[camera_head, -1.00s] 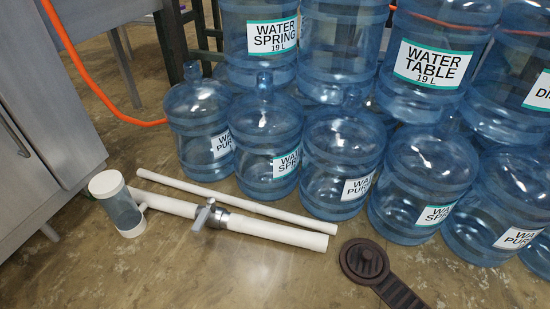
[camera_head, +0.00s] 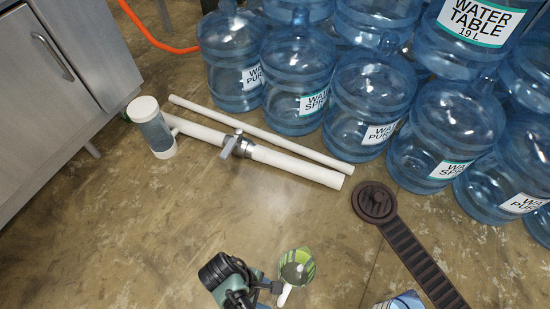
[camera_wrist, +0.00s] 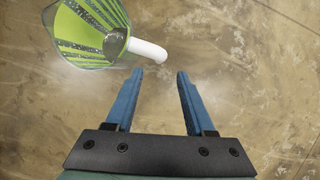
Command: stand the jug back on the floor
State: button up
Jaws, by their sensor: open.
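A green-striped jug (camera_head: 304,256) with a white handle-like tube shows near the bottom middle of the head view. In the wrist view the jug (camera_wrist: 78,22) is at the upper left, cut off by the top edge, its white tube pointing toward my fingers. My gripper (camera_head: 276,287) is just left of the jug in the head view. In the wrist view my gripper (camera_wrist: 160,73) is open, with nothing between its blue fingers. The tube's end lies a little beyond the left fingertip.
Large blue water bottles (camera_head: 370,100) stand stacked at the back and right. White pipes (camera_head: 290,165) with a valve lie on the floor before them. A dark ridged strip (camera_head: 415,255) lies at right. A blue item (camera_head: 402,301) is at the bottom edge. Open floor (camera_head: 130,230) is at left.

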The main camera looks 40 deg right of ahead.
jog(key=shift+p+v, duration=0.4)
jog(key=shift+v, duration=0.8)
jog(key=shift+w, duration=0.1)
